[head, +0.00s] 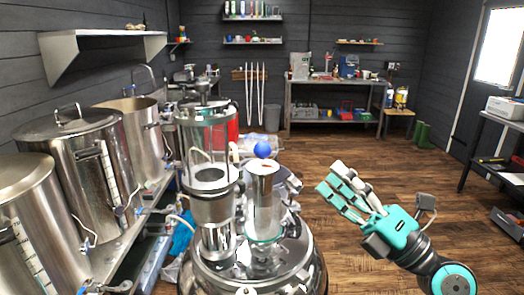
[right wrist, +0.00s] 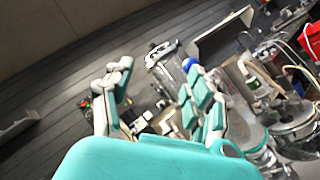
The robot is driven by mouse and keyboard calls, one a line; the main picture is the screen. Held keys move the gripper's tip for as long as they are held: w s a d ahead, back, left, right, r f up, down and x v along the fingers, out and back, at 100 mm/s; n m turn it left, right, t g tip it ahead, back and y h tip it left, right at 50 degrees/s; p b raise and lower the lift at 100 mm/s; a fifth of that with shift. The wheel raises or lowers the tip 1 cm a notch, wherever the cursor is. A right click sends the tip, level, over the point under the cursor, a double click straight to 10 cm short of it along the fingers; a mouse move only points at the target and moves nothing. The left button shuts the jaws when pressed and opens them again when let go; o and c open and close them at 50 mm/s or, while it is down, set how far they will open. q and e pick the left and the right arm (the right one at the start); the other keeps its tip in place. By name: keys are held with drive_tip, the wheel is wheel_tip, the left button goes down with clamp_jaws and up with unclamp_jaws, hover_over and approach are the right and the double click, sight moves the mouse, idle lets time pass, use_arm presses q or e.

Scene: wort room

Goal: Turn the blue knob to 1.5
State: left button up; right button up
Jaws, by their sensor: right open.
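In the right wrist view the blue knob (right wrist: 188,65) shows beyond my fingers, beside the right-hand ones. My right gripper (head: 343,187) is open and empty, with teal and white fingers, to the right of the knob and apart from it. In the right wrist view its fingers (right wrist: 160,95) are spread. I cannot read any scale or number by the knob. My left gripper is not in view.
A glass-walled cylinder (head: 207,140) stands just left of the knob. Large steel kettles (head: 78,160) line a bench at the left. A workbench (head: 335,85) stands at the back wall. The wooden floor at the right (head: 350,155) is mostly clear.

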drive_tip(key=s+a+n+g, duration=0.1)
drive_tip(key=a+n+g, duration=0.15)
drive_tip(key=n, duration=0.25)
drive_tip(key=n+h+p, duration=0.2)
drive_tip(key=h+p, duration=0.3)
approach(269, 152)
drive_tip(key=x, duration=1.1)
drive_tip(key=shift+w+a, duration=0.35)
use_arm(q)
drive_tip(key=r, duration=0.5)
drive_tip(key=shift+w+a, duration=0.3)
use_arm(e)
clamp_jaws()
